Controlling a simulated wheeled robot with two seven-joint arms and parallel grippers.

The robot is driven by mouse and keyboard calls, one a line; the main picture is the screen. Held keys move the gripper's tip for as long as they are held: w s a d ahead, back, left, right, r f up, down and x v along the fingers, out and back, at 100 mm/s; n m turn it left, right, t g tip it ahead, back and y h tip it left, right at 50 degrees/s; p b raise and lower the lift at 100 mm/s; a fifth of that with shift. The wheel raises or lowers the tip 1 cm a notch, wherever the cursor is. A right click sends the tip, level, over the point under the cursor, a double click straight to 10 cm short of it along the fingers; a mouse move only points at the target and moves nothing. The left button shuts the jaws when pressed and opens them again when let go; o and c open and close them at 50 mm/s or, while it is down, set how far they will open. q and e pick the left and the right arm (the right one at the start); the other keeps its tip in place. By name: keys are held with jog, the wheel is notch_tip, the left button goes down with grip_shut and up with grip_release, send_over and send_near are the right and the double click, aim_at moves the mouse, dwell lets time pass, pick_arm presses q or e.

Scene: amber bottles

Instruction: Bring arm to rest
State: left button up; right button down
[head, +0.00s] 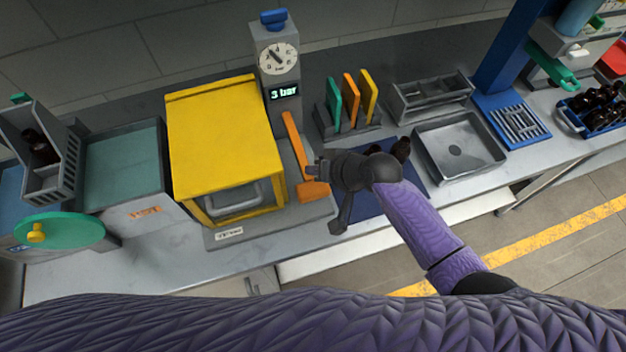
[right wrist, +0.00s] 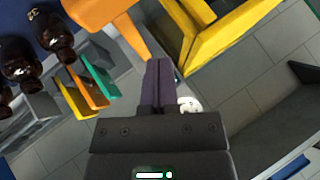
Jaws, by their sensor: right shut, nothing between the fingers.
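My right arm reaches in from the lower right of the head view. Its gripper (head: 318,171) is beside the orange lever (head: 299,150) of the gauge station; whether they touch I cannot tell. In the right wrist view the two dark fingers (right wrist: 158,88) are together with nothing between them. The orange lever (right wrist: 112,22) shows beyond them there. My left gripper is not in view.
A yellow box machine (head: 222,135) stands left of the lever. Amber bottles (head: 402,148) are partly hidden behind my arm on a dark blue mat (head: 372,206); several show in the wrist view (right wrist: 20,62).

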jog(key=shift+f, duration=0.1)
dwell(0.5)
jog(key=shift+s, duration=0.35)
jog(key=s+d+r+g+h, duration=0.1)
jog(key=s+d+r+h, duration=0.25)
jog(key=s+d, duration=0.45)
jog(key=s+d+r+g+h, duration=0.15)
jog(key=s+d+h, duration=0.35)
jog(key=s, duration=0.5)
jog(key=s+d+f+g+y+b, duration=0.15)
jog(key=f+b, duration=0.65)
jog(key=f, duration=1)
jog(key=s+f+b, duration=0.2)
jog(key=f+b, duration=0.6)
jog(key=f, duration=1)
jog(key=s+d+f+b, duration=0.1)
jog(key=s+f+b, duration=0.4)
jog(key=f, duration=0.4)
jog(key=s+d+f+g+b, duration=0.1)
jog(key=s+f+b, duration=0.4)
jog(key=s+f, duration=0.2)
notch_tip(320, 180, down, 3)
jog(key=shift+s+d+r+n+h, duration=0.2)
jog(key=shift+d+n+h, duration=0.1)
jog(key=shift+d+n, duration=0.1)
